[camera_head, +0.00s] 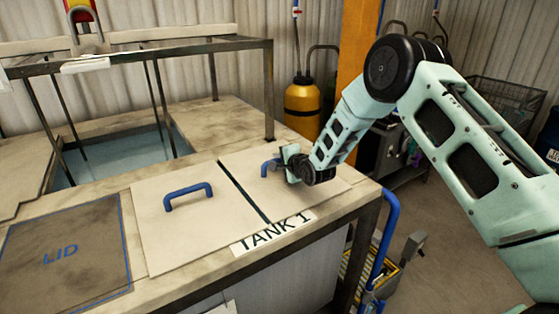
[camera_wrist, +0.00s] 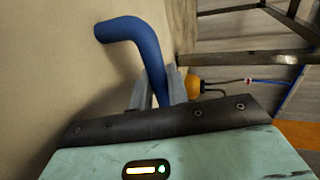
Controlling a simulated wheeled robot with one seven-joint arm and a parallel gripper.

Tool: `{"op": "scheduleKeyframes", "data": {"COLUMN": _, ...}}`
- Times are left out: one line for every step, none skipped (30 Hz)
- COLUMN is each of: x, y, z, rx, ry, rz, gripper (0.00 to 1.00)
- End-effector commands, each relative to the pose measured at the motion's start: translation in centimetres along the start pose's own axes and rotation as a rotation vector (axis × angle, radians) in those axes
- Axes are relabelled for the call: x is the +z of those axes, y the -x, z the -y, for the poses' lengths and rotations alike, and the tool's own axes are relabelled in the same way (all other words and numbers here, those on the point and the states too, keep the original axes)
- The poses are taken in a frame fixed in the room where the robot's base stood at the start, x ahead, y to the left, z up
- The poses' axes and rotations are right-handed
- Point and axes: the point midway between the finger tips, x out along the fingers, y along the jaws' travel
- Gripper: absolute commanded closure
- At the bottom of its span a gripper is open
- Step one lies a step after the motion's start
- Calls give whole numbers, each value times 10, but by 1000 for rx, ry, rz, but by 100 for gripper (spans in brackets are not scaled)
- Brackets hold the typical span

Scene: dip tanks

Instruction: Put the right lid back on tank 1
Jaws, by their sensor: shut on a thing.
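The right lid (camera_head: 287,197) is a pale beige panel lying on tank 1, beside the TANK 1 label (camera_head: 272,231). It looks flat, but I cannot tell whether it is fully seated. My gripper (camera_head: 282,165) is shut on its blue handle (camera_head: 267,167), partly hidden by the gripper. In the wrist view the fingers of my gripper (camera_wrist: 158,88) stand either side of one leg of the blue handle (camera_wrist: 128,28), with the beige lid face (camera_wrist: 50,65) beyond. The left lid (camera_head: 155,225) lies to the left with its handle free. A narrow dark gap (camera_head: 243,191) runs between the lids.
An empty dark square marked LID (camera_head: 75,265) is on the bench at the left. A metal frame (camera_head: 190,50) stands over an open blue tank (camera_head: 115,155) behind. A yellow sprayer (camera_head: 302,103) and a blue rail (camera_head: 388,235) are beyond the bench's right side.

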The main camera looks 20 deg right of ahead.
Motion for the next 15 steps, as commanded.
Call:
{"op": "scheduleKeyframes", "data": {"x": 0, "y": 0, "z": -1, "rx": 0, "ry": 0, "rz": 0, "gripper": 78}}
{"op": "scheduleKeyframes", "data": {"x": 0, "y": 0, "z": -1, "rx": 1, "ry": 0, "rz": 0, "gripper": 69}}
{"op": "scheduleKeyframes", "data": {"x": 0, "y": 0, "z": -1, "rx": 1, "ry": 0, "rz": 0, "gripper": 62}}
{"op": "scheduleKeyframes", "data": {"x": 0, "y": 0, "z": -1, "rx": 1, "ry": 0, "rz": 0, "gripper": 62}}
{"op": "scheduleKeyframes", "data": {"x": 0, "y": 0, "z": -1, "rx": 1, "ry": 0, "rz": 0, "gripper": 62}}
{"op": "scheduleKeyframes", "data": {"x": 0, "y": 0, "z": -1, "rx": 1, "ry": 0, "rz": 0, "gripper": 62}}
{"op": "scheduleKeyframes", "data": {"x": 0, "y": 0, "z": -1, "rx": 1, "ry": 0, "rz": 0, "gripper": 62}}
{"op": "scheduleKeyframes", "data": {"x": 0, "y": 0, "z": -1, "rx": 1, "ry": 0, "rz": 0, "gripper": 62}}
{"op": "scheduleKeyframes", "data": {"x": 0, "y": 0, "z": -1, "rx": 1, "ry": 0, "rz": 0, "gripper": 62}}
{"op": "scheduleKeyframes", "data": {"x": 0, "y": 0, "z": -1, "rx": 1, "ry": 0, "rz": 0, "gripper": 62}}
{"op": "scheduleKeyframes", "data": {"x": 0, "y": 0, "z": 0, "rx": 1, "ry": 0, "rz": 0, "gripper": 62}}
{"op": "scheduleKeyframes", "data": {"x": 0, "y": 0, "z": 0, "rx": 1, "ry": 0, "rz": 0, "gripper": 62}}
{"op": "scheduleKeyframes", "data": {"x": 0, "y": 1, "z": 2, "rx": 1, "ry": 0, "rz": 0, "gripper": 62}}
{"op": "scheduleKeyframes", "data": {"x": 0, "y": 1, "z": 3, "rx": 1, "ry": 0, "rz": 0, "gripper": 62}}
{"op": "scheduleKeyframes", "data": {"x": 0, "y": 4, "z": 0, "rx": 1, "ry": -1, "rz": -1, "gripper": 62}}
